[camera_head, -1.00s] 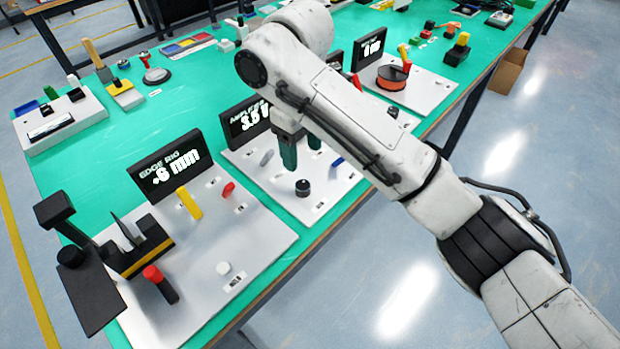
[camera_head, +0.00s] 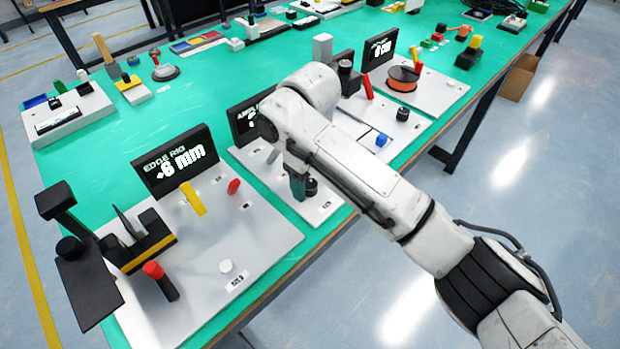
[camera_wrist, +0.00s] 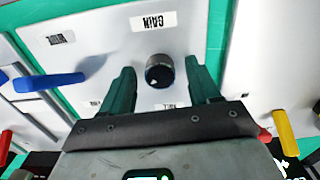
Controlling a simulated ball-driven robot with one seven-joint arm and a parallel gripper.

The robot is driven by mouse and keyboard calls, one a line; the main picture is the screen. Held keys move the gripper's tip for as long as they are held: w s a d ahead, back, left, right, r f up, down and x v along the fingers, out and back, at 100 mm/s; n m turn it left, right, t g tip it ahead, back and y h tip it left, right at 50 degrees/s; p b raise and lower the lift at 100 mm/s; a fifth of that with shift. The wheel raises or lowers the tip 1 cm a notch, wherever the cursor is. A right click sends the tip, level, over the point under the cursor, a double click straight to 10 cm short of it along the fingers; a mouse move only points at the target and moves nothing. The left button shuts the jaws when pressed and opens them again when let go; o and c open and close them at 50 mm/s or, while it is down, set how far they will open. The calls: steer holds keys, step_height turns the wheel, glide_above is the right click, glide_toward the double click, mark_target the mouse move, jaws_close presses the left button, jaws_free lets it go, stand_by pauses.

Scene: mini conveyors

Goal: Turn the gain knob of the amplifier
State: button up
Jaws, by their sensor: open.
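The gain knob (camera_wrist: 159,72) is a small black round knob on a white panel. In the wrist view it sits between the two spread fingers of my gripper (camera_wrist: 162,85), below a label reading GAIN (camera_wrist: 153,21). Both fingers show gaps to the knob. In the head view the knob (camera_head: 311,187) shows just right of my gripper's green fingers (camera_head: 299,186), low over the panel. The amplifier's display (camera_head: 247,121) stands behind, partly hidden by my arm. My gripper is open and holds nothing.
The edge rig panel (camera_head: 265,230) with its display (camera_head: 175,160), yellow lever (camera_head: 193,198) and white knob (camera_head: 226,266) lies to the left. To the right is a panel with a blue knob (camera_head: 382,140) and a red lever (camera_head: 368,86). The table's front edge is close.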

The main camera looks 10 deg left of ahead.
steer(key=c, duration=1)
steer(key=shift+c, duration=0.2)
steer(key=shift+r+m+p, duration=0.15)
steer(key=shift+m+p, duration=0.15)
steer(key=shift+p, duration=0.4)
steer(key=shift+r+p, duration=0.1)
steer(key=shift+p, duration=0.4)
steer(key=m+p, duration=0.2)
steer(key=p, duration=0.1)
steer(key=shift+r+m+p, duration=0.1)
steer(key=shift+m+p, duration=0.2)
steer(key=shift+p, duration=0.05)
steer(key=m+p, duration=0.3)
steer(key=p, duration=0.1)
steer(key=shift+m, duration=0.4)
steer(key=shift+f+m+p, duration=0.25)
steer(key=shift+m+p, duration=0.4)
steer(key=shift+m, duration=0.15)
